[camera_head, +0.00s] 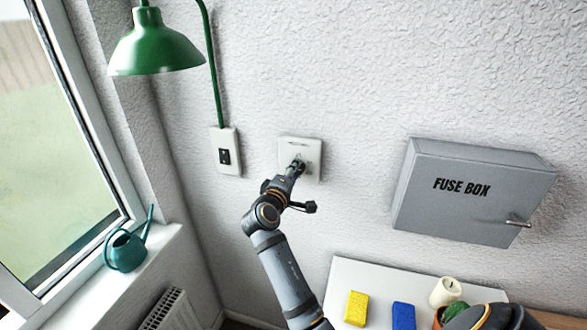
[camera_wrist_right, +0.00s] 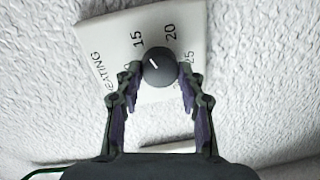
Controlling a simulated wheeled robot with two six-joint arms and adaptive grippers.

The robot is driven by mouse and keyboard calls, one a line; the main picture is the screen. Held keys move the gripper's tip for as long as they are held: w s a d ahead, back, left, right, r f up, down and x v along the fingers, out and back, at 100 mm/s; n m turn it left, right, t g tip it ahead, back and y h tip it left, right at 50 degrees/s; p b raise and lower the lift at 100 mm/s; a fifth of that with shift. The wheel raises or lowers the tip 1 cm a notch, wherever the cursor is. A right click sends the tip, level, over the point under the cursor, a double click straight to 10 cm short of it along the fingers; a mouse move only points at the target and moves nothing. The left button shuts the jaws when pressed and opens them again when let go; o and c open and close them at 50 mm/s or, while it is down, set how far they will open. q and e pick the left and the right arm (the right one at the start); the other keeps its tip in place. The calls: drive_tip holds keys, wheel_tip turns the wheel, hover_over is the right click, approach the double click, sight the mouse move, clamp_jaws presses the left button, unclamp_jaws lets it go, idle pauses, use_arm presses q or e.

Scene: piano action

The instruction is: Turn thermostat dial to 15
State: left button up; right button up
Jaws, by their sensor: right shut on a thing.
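The thermostat (camera_head: 312,170) is a pale square plate on the wall, right of the lamp switch. In the right wrist view its plate (camera_wrist_right: 100,35) is tilted and carries "HEATING" and the numbers 15, 20 and 25. Its round dark grey dial (camera_wrist_right: 163,75) has a short white mark on its upper left part; the exact reading is hard to tell. My right gripper (camera_head: 298,164) reaches up to the plate. In the right wrist view the gripper (camera_wrist_right: 160,72) has its fingertips on both sides of the dial, shut on it. My left gripper is not in view.
A green lamp (camera_head: 155,48) hangs upper left above a switch (camera_head: 224,158). A grey fuse box (camera_head: 460,200) juts from the wall at right. A watering can (camera_head: 126,252) stands on the windowsill. A white surface below holds a yellow sponge (camera_head: 356,308) and a candle (camera_head: 446,292).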

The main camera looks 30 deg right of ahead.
drive_tip(key=shift+r+n+p, duration=0.15)
drive_tip(key=shift+n+p, duration=0.15)
drive_tip(key=shift+n, duration=0.3)
drive_tip(key=o, duration=1.2)
drive_tip(key=shift+w+d, duration=0.1)
drive_tip(key=shift+d, duration=0.05)
